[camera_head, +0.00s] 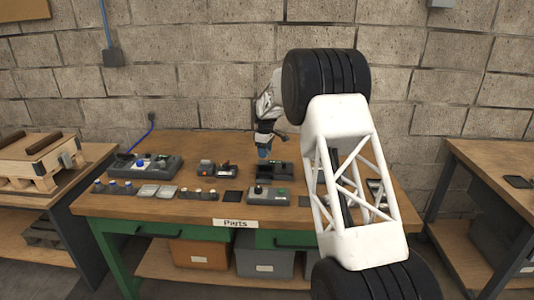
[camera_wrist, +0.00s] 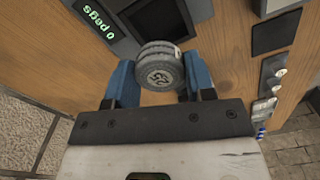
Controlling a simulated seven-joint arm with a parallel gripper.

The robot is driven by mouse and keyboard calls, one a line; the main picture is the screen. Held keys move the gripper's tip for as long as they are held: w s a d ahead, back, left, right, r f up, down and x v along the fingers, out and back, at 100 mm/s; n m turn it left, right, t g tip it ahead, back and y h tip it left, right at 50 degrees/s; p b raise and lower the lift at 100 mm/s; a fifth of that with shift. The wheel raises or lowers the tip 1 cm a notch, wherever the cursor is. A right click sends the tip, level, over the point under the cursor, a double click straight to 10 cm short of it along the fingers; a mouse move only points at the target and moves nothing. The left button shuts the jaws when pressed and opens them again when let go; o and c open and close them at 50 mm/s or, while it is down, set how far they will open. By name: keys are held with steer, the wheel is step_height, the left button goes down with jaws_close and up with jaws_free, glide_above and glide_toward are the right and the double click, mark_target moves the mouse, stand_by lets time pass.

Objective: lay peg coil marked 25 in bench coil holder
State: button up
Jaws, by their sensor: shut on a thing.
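My gripper (camera_wrist: 158,64) has blue fingers shut on the grey ribbed peg coil (camera_wrist: 160,70). Its round end face is toward the wrist camera, with the marking 25 turned over. In the wrist view the coil is just this side of a grey-rimmed, dark recess (camera_wrist: 155,22) beside a "0 pegs" display (camera_wrist: 98,20); this looks like the bench coil holder. I cannot tell how far the coil is above it. In the head view my gripper (camera_head: 264,152) is over the back middle of the bench, by dark holders (camera_head: 275,171); the coil is too small to make out.
My arm hides the bench's right part.

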steer(key=shift+f, duration=0.25)
stand_by(0.3)
steer(key=shift+f, duration=2.8)
steer(key=shift+f, duration=0.45)
stand_by(0.5)
steer(key=o, duration=1.1)
steer(key=o, duration=0.3)
steer(key=shift+o, duration=0.2)
steer(key=shift+r, duration=0.25)
steer(key=shift+r, duration=3.25)
